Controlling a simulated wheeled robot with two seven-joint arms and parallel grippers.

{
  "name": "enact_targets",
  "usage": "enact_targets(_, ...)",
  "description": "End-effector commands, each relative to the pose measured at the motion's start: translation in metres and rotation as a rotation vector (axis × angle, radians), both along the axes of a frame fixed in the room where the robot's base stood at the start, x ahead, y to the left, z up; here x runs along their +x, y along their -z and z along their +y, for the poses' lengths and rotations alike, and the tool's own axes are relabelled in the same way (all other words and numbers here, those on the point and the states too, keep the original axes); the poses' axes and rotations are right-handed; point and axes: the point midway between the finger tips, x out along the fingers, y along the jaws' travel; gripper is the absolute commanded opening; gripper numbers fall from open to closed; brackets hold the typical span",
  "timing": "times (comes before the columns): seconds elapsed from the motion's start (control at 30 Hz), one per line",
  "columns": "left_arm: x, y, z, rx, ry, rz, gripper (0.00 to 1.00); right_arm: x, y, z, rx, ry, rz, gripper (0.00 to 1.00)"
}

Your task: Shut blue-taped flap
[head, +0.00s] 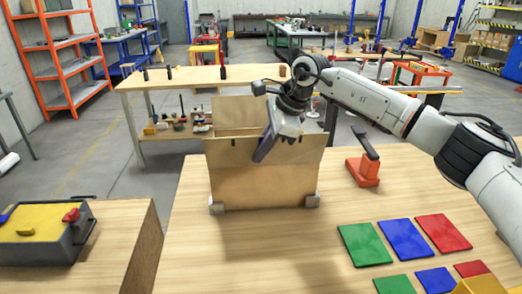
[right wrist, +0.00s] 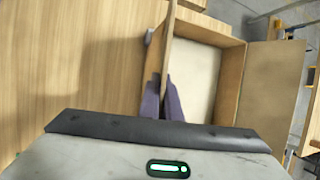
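A light-brown box (head: 262,190) stands upright on the table in the head view. A panel rises at its back (head: 232,112), and a wide front panel (head: 225,158) faces me. The right wrist view looks down into the open box, with a pale interior (right wrist: 195,75) and a flap spread out at the right (right wrist: 270,85). I cannot make out blue tape on any flap. My right gripper (head: 262,153) is at the box's front upper edge. Its dark purple fingers (right wrist: 162,82) are close together at the box's near wall; whether they grip it is unclear. My left gripper is out of view.
Grey blocks (head: 216,209) sit at the box's lower corners. A red-orange tool with a dark handle (head: 363,171) stands to the right. Green, blue and red tiles (head: 404,238) lie at front right. A grey case with a yellow top (head: 42,232) sits on the left table. Table space left of the tiles is clear.

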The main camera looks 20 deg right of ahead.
Motion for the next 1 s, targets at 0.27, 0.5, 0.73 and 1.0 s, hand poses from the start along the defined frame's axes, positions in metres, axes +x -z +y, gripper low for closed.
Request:
enact_targets(0.27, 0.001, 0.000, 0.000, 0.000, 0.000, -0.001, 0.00, 0.010, -0.003, -0.004, 0.033, 0.004, 0.124, 0.00)
enact_targets(0.5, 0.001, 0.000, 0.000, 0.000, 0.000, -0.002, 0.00, 0.015, -0.004, -0.005, 0.054, 0.004, 0.201, 0.00)
enact_targets(0.73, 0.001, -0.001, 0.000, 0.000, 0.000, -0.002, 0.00, 0.015, -0.004, -0.006, 0.067, 0.002, 0.236, 0.00)
enact_targets(1.0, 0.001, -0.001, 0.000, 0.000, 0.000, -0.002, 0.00, 0.015, -0.004, -0.006, 0.070, 0.002, 0.239, 0.00)
